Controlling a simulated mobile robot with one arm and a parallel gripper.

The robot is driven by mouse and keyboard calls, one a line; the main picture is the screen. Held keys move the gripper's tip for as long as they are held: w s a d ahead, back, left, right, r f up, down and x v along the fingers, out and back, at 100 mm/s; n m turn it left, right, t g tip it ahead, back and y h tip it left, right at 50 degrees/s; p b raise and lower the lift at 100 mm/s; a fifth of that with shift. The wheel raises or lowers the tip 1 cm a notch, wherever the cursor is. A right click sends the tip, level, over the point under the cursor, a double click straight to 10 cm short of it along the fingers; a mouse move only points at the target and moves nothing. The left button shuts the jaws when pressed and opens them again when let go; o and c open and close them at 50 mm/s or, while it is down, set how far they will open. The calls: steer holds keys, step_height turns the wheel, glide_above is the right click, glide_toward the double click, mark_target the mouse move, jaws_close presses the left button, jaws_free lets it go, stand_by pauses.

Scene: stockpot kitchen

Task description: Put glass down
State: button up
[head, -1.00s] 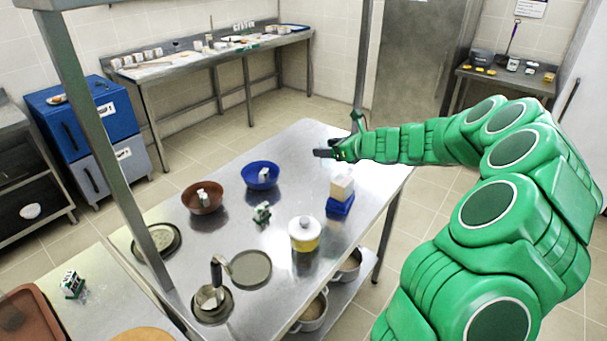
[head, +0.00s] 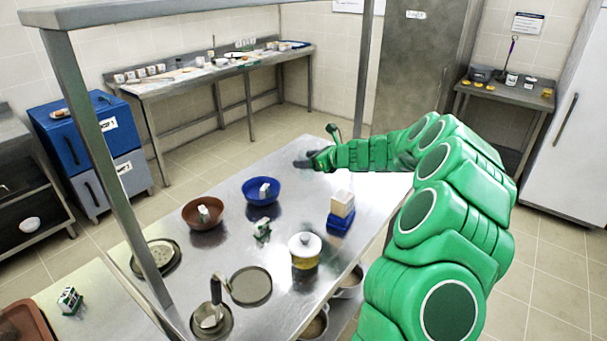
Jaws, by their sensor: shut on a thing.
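My gripper (head: 308,161) is at the far end of the steel table (head: 345,262), its dark fingers pointing left. It is shut on the glass, which is too small and unclear at this distance to make out its outline. The fingers are low over the table's far part. I cannot tell whether the glass touches the tabletop.
The surface right of my gripper looks clear. A metal post (head: 95,150) rises at the left.

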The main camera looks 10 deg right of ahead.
steer(key=w+f, duration=0.7)
steer(key=shift+w+a, duration=0.15)
steer(key=shift+w, duration=0.25)
steer(key=shift+w+f, duration=0.2)
steer(key=shift+f, duration=1.5)
steer(key=shift+f, duration=0.1)
steer(key=o, duration=1.3)
steer(key=shift+c, duration=0.2)
